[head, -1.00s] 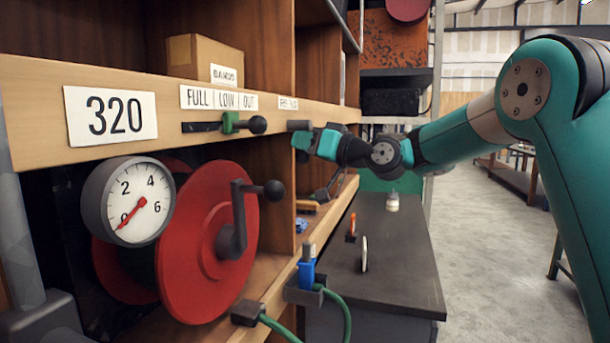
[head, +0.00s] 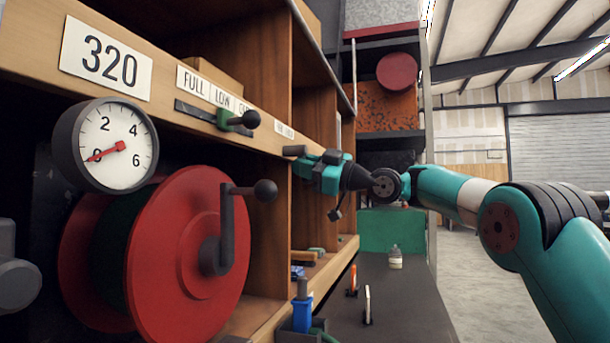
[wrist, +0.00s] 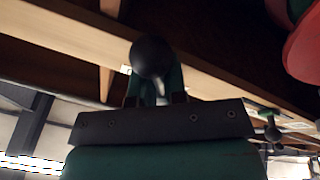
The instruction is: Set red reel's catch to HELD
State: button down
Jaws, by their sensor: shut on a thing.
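The red reel (head: 192,250), with its dark crank, fills the lower left of the head view; its edge shows at the wrist view's upper right (wrist: 306,48). Right of it, a small two-word label (head: 284,130), too blurred to read surely, sits on the wooden rail. Below the label is the dark end of the catch's plate (head: 295,150). My gripper (head: 305,166) is at this plate and covers most of it. In the wrist view, the catch's black ball knob (wrist: 150,57) with a green piece behind it is between my jaws (wrist: 156,98), which are shut on it. The catch's setting is hidden.
A second slider with a black knob (head: 251,119) sits under the FULL/LOW/OUT label, left of my gripper. A gauge (head: 105,145) hangs under the 320 sign. A blue plug (head: 302,312) stands on the lower ledge. A dark bench (head: 400,300) lies to the right.

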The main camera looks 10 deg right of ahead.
jog(key=shift+w+d+f+n+g, duration=0.1)
jog(key=shift+w+n+g, duration=0.1)
jog(key=shift+n, duration=0.45)
jog(key=shift+w+d+f+n+g, duration=0.1)
jog(key=shift+w+n, duration=0.1)
jog(key=shift+n, duration=0.45)
jog(key=shift+r, duration=0.1)
jog(key=c, duration=1.2)
grip_release()
jog(key=shift+w, duration=0.15)
jog(key=shift+o, duration=0.2)
jog(key=shift+r, duration=0.15)
jog(key=b+v, duration=0.9)
jog(key=v, duration=0.8)
jog(key=shift+d+f+y+b, duration=0.2)
jog(key=shift+f+y+b, duration=0.1)
jog(key=shift+b, duration=0.1)
